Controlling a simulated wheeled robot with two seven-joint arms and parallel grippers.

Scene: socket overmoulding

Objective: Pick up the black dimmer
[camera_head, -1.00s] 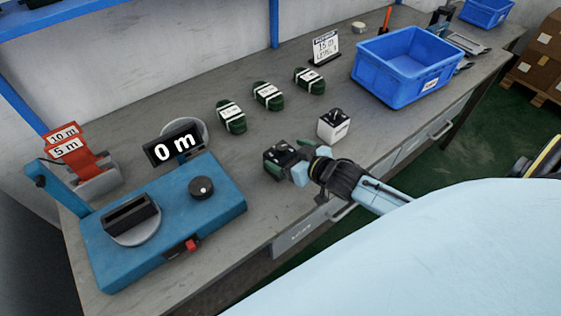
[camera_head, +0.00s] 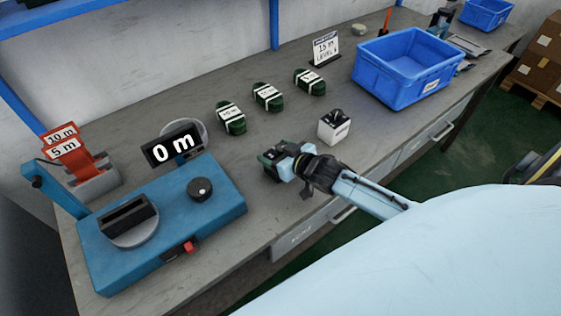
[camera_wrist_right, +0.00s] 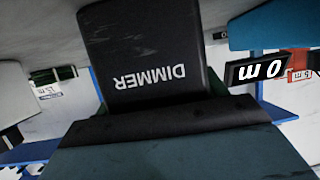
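The black dimmer shows large in the right wrist view (camera_wrist_right: 150,50), its white "DIMMER" lettering upside down. In the head view it is a small dark block on the workbench (camera_head: 268,158), right of the blue machine, and my right gripper (camera_head: 285,163) partly covers it. The right gripper's light-blue fingers are at its near right side. In the right wrist view a dark pad and teal finger part lie across the dimmer's lower edge. Whether the fingers grip it is hidden. My left gripper is not in view.
A white box with a black top (camera_head: 334,127) stands close to the right gripper. Several green coils (camera_head: 267,97) lie behind. A blue bin (camera_head: 405,68) stands at the back right. The blue machine (camera_head: 160,222) and "0 m" display (camera_head: 172,147) are at left.

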